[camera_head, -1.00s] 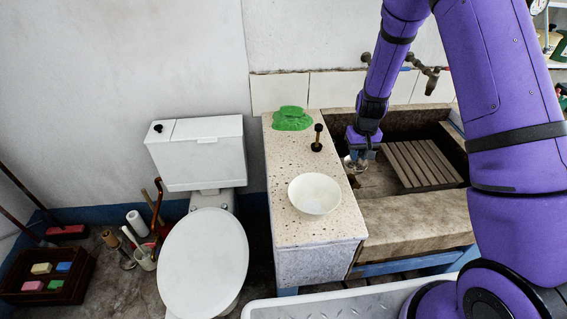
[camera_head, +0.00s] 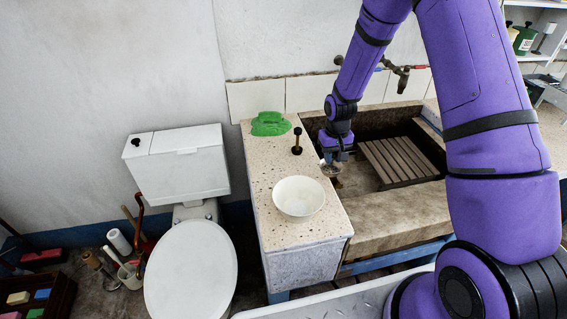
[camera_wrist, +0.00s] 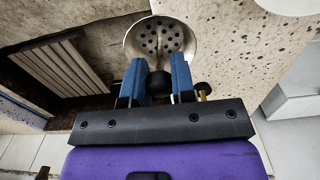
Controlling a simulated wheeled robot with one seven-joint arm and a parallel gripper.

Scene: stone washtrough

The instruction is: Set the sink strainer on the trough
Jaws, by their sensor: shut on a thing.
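The sink strainer (camera_wrist: 160,38) is a round metal cup with holes in its base and a dark knob. My gripper (camera_wrist: 158,80) is shut on that knob, with a blue finger on each side. In the head view the strainer (camera_head: 330,170) hangs under my gripper (camera_head: 333,160), close to the right edge of the speckled counter. The stone trough (camera_head: 395,225) lies to the right, with a slatted washboard in it. I cannot tell the strainer's exact height above the trough.
On the counter (camera_head: 265,185) stand a white bowl (camera_head: 299,197), a dark-handled stamp-like tool (camera_head: 297,141) and a green cloth (camera_head: 270,124). The slatted wooden board (camera_head: 402,160) fills much of the basin. A tap (camera_head: 402,75) is on the wall behind. A toilet (camera_head: 190,265) is at left.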

